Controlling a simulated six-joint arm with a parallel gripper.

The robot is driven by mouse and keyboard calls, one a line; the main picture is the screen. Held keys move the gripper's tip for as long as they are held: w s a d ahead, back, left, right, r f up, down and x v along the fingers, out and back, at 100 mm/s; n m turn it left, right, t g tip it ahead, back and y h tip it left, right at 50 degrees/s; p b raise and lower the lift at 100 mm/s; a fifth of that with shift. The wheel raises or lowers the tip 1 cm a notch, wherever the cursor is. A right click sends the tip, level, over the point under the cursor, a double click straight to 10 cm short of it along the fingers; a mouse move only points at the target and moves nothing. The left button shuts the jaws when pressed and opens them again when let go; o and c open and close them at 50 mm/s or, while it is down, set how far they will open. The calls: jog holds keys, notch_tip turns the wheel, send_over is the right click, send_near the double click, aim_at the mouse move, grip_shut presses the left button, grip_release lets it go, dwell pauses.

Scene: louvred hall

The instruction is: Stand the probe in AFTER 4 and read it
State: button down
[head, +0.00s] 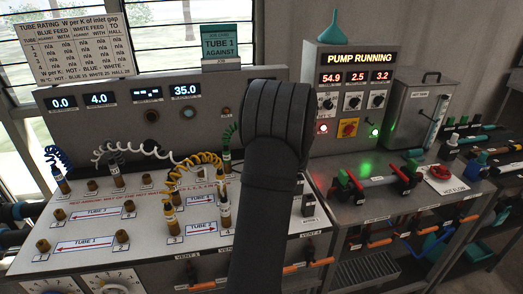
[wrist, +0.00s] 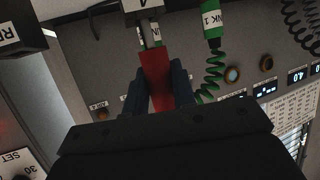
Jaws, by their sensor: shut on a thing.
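My gripper (wrist: 157,88) shows in the wrist view with its two dark fingers shut on a red piece (wrist: 155,66). The piece's far end reaches toward two small labelled pale stems at the top. I cannot tell whether it touches them or whether it is the probe. A block marked 4 (wrist: 145,5) is cut off by the top edge. A green plug (wrist: 212,30) with a coiled green cord stands to the right of the red piece, apart from it. In the head view my arm hides the gripper. No AFTER 4 label is readable.
The panel (head: 75,207) carries brass sockets and plugs on blue (head: 60,182), white (head: 117,178) and yellow (head: 168,200) coiled cords. A PUMP RUNNING box (head: 355,90) reads 54.9, 2.5, 3.2. Red-and-green valves (head: 345,188) stand right of my arm. A display (head: 185,90) reads 35.0.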

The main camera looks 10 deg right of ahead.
jog(key=c, duration=1.1)
grip_release()
jog(key=shift+r, duration=0.1)
jog(key=s+r, duration=0.1)
jog(key=r, duration=0.1)
jog(key=s+d+r, duration=0.1)
jog(key=r, duration=0.1)
jog(key=shift+s, duration=0.3)
jog(key=shift+s, duration=0.1)
jog(key=v, duration=1.7)
jog(key=shift+s, duration=0.15)
